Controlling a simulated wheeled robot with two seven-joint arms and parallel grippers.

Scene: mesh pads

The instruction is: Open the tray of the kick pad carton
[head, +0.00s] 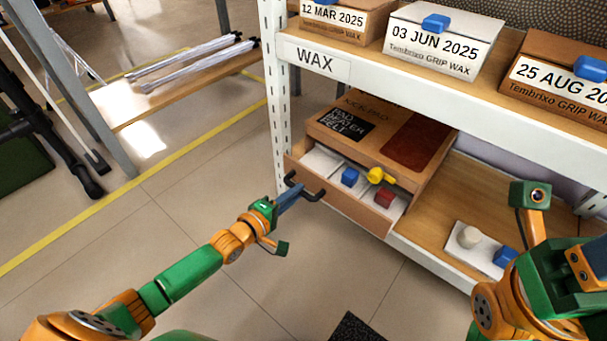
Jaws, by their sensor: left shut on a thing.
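The kick pad carton (425,125) is a brown box on the lower shelf, with a black label and a dark red patch on top. Its tray (350,209) stands pulled out at the front, showing white compartments with a blue block (349,177), a red block (383,198) and a yellow piece (376,175). A dark handle (319,195) sticks out from the tray front. My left gripper (296,193) is shut on this handle, hiding its middle. My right gripper (590,262) is at the lower right, away from the carton; its fingers cannot be made out.
A white pad (480,251) with a pale knob and a blue block lies on the lower shelf, right of the carton. Dated wax cartons (445,45) stand on the shelf above, over a "WAX" label (316,62). Floor is clear before the tray.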

